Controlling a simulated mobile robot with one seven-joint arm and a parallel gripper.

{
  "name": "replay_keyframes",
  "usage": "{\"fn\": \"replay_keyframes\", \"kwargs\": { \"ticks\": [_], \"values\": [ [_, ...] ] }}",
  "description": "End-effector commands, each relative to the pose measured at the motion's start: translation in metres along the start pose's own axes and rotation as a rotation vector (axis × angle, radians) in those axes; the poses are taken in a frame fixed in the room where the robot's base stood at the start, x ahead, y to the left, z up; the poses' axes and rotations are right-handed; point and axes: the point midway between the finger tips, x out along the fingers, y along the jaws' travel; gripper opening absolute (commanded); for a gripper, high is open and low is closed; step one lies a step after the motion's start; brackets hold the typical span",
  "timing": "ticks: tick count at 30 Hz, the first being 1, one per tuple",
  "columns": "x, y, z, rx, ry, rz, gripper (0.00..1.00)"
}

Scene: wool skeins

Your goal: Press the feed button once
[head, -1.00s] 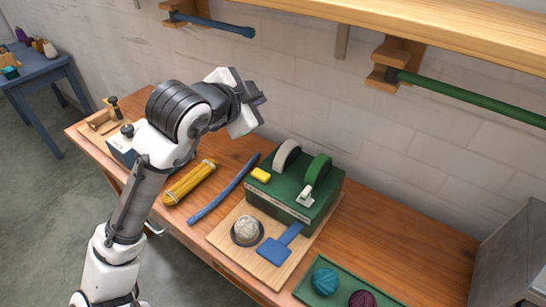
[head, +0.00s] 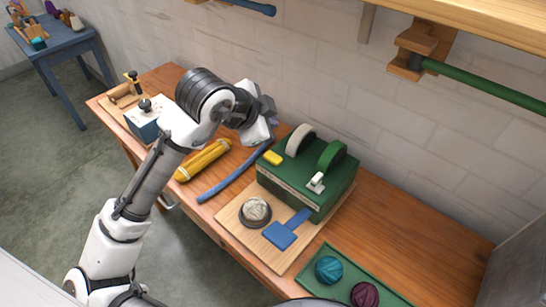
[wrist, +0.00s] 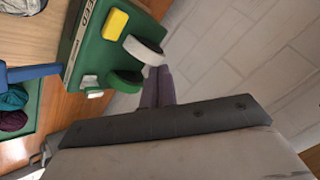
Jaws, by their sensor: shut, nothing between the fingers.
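A green machine (head: 290,183) sits on the wooden bench, with a yellow button (head: 273,158) on its top left. In the wrist view my gripper (wrist: 158,80) shows shut, empty fingers, close to the white wheel. Their exact height above the machine cannot be told.
A white wheel (head: 300,139) and a green wheel (head: 331,155) rise beside the button. A green tray (head: 315,265) holds skeins. A brick wall stands behind.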

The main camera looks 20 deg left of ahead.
Motion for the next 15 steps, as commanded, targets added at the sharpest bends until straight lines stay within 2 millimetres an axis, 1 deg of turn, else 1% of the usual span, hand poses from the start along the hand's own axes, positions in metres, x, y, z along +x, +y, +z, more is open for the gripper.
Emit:
{"fn": "replay_keyframes", "kwargs": {
  "ticks": [1,12,15],
  "values": [
    [0.006,0.005,0.005,0.000,-0.002,0.000,0.00],
    [0.044,0.032,0.033,-0.002,0.000,0.000,0.00],
    [0.050,0.036,0.037,-0.001,0.001,-0.002,0.00]
  ]
}}
